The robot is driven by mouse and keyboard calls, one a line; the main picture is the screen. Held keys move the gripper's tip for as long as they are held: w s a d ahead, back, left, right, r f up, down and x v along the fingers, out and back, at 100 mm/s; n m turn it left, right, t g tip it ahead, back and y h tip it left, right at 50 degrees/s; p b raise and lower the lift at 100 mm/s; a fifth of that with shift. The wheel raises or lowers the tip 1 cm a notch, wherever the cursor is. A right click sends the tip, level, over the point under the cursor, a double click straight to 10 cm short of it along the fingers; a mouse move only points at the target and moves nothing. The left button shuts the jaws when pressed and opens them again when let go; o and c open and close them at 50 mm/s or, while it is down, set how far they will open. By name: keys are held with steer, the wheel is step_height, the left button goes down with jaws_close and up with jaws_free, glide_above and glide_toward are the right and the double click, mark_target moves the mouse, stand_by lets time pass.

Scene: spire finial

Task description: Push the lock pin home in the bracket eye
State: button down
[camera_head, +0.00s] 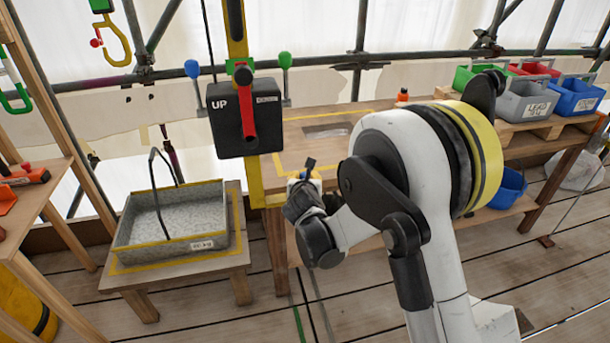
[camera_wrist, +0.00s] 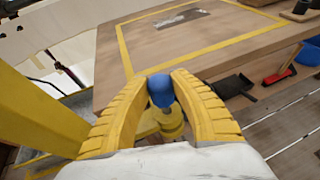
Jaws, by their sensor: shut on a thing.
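A round blue knob (camera_wrist: 161,90), which looks like the head of the lock pin, sits between the two yellow fingers of my gripper (camera_wrist: 160,82) in the wrist view. The fingers are shut on it. Just below the knob is a yellow rounded part (camera_wrist: 170,122), which looks like the bracket eye. The fingers hide part of it, and I cannot tell how deep the pin sits. In the head view my gripper (camera_head: 306,178) is at the near edge of the workbench, right of the yellow post (camera_head: 254,178). The pin is hidden there by my gripper.
The workbench (camera_head: 345,118) has yellow outline tape. A black box (camera_head: 244,117) with a red lever and the word UP is on the post. A grey tray (camera_head: 172,222) with a handle stands on a low table at left. Coloured bins (camera_head: 574,96) stand at back right.

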steer(key=shift+f, duration=1.7)
steer(key=c, duration=1.1)
jaws_free()
steer(key=v, duration=1.2)
